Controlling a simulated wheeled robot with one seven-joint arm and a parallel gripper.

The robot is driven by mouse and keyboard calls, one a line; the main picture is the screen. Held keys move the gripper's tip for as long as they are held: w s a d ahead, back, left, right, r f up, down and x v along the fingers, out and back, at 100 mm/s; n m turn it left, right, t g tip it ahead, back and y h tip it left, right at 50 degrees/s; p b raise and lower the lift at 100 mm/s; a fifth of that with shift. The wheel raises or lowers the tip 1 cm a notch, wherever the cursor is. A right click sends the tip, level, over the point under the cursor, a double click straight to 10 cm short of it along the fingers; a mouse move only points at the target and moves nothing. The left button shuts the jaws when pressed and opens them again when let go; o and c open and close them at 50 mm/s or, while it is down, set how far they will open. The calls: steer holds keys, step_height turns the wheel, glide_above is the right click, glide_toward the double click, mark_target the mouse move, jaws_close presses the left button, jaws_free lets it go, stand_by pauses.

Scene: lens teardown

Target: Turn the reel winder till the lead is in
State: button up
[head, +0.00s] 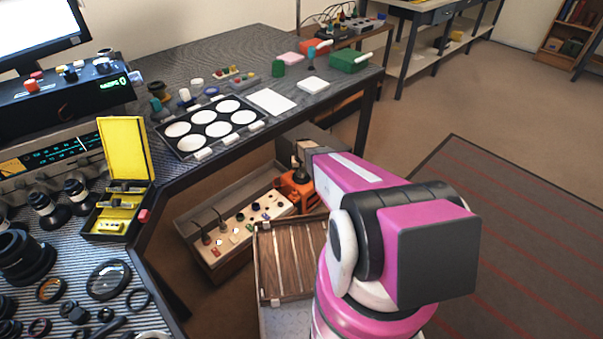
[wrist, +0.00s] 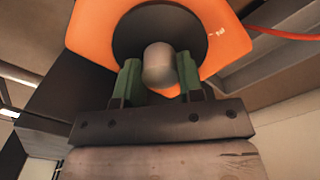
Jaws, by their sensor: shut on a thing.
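The reel winder (wrist: 90,28) is an orange body with a dark round hub (wrist: 128,38) in the wrist view. A rounded grey knob (wrist: 157,66) stands at the hub. My gripper (wrist: 159,72) is shut on the knob, with one green finger on each side. A red lead (wrist: 285,34) runs off from the winder to the right edge; its far end is out of view. In the head view the orange winder (head: 296,187) is below the bench, partly hidden by my arm.
A box with a pale control panel (head: 240,232) sits left of the winder. A slatted wooden tray (head: 292,265) is in front. The bench (head: 190,62) above holds a black palette of white discs (head: 262,125). The floor at right is open.

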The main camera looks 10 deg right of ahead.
steer(key=m, duration=0.4)
steer(key=shift+m, duration=0.3)
steer(key=m, duration=0.4)
steer(key=shift+m, duration=0.4)
steer(key=o, duration=0.9)
steer(key=shift+r, duration=0.15)
step_height(320, 180, up, 10)
steer(key=shift+r, duration=0.25)
